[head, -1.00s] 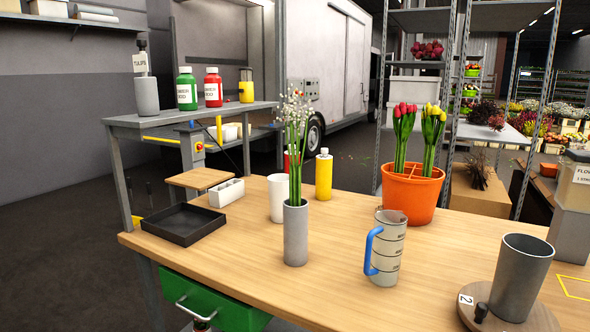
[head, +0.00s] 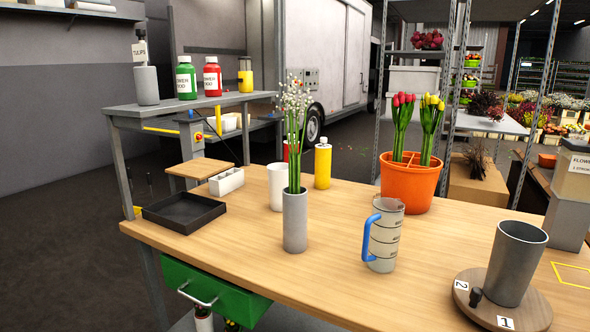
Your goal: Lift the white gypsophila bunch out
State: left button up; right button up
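The white gypsophila bunch (head: 295,115) stands upright in a slim grey cylindrical vase (head: 295,222) near the middle of the wooden table. Its green stems rise out of the vase mouth and its small white flowers spread at the top. The stem ends are hidden inside the vase. Neither of my grippers shows in the head view.
A measuring jug (head: 384,236) with a blue handle stands right of the vase. A white cup (head: 277,187) and a yellow bottle (head: 323,166) stand behind it. An orange pot (head: 409,187) holds red and yellow tulips. A grey pot (head: 516,264) stands on a round board. The table's front is clear.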

aim_at(294, 157)
jog(key=k, duration=0.45)
jog(key=z, duration=1.05)
jog(key=i, duration=1)
jog(key=u, duration=1.85)
